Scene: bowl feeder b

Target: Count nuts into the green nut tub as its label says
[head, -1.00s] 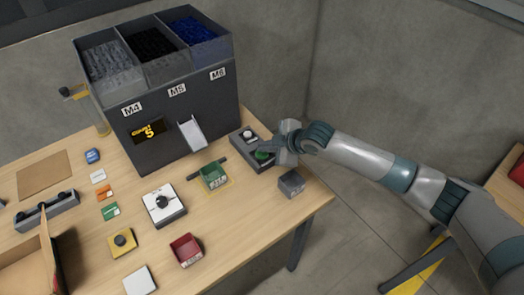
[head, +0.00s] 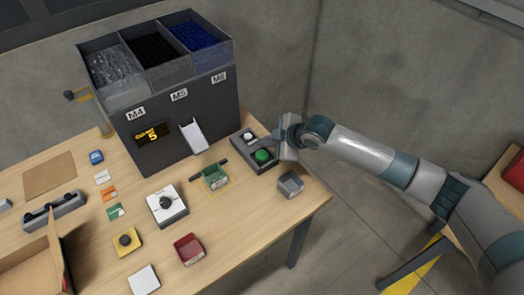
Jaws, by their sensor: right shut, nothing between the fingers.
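The green nut tub (head: 215,177) stands on the table inside a yellow outline, below the chute (head: 193,137) of the dark feeder (head: 185,115). Its label is too small to read. The feeder has three bins above labels M4, M5 and M8 or M6. Its display (head: 152,134) shows a yellow 5. A grey button box (head: 250,142) with a large green button (head: 262,155) and a white knob sits right of the chute. My right gripper (head: 280,146) is shut and empty, just right of the green button and apart from it. My left gripper is out of view.
An open cardboard box (head: 35,265) is at lower left.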

